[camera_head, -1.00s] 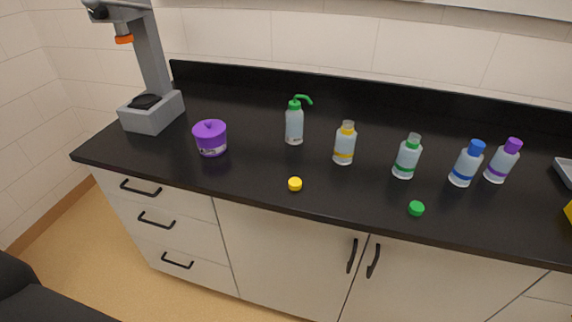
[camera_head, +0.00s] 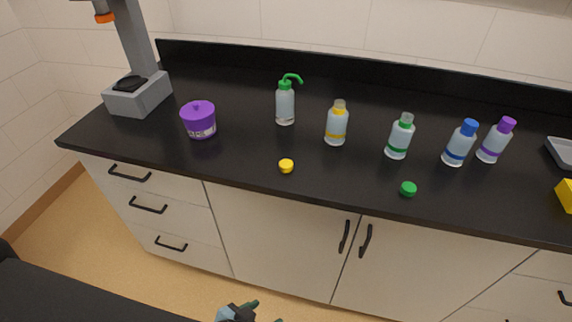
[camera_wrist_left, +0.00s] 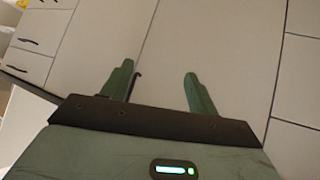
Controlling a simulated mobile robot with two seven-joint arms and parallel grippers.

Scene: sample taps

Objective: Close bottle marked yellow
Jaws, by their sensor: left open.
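The bottle marked yellow (camera_head: 336,127) stands upright and uncapped on the black counter in the head view, with a yellow band round its body. A yellow cap (camera_head: 286,166) lies on the counter in front of it and to its left. My left gripper shows at the bottom edge of the head view, low in front of the cabinets and far from bottle and cap. In the left wrist view my left gripper (camera_wrist_left: 159,88) is open, with nothing between its fingers and cabinet doors beyond. My right gripper is in neither view.
A green-marked bottle (camera_head: 399,138) stands open, its green cap (camera_head: 408,188) in front. Blue-capped (camera_head: 459,145) and purple-capped (camera_head: 494,142) bottles stand further right. A green-topped wash bottle (camera_head: 285,105), purple jar (camera_head: 199,120) and grey instrument (camera_head: 138,94) stand left. The counter's front strip is mostly clear.

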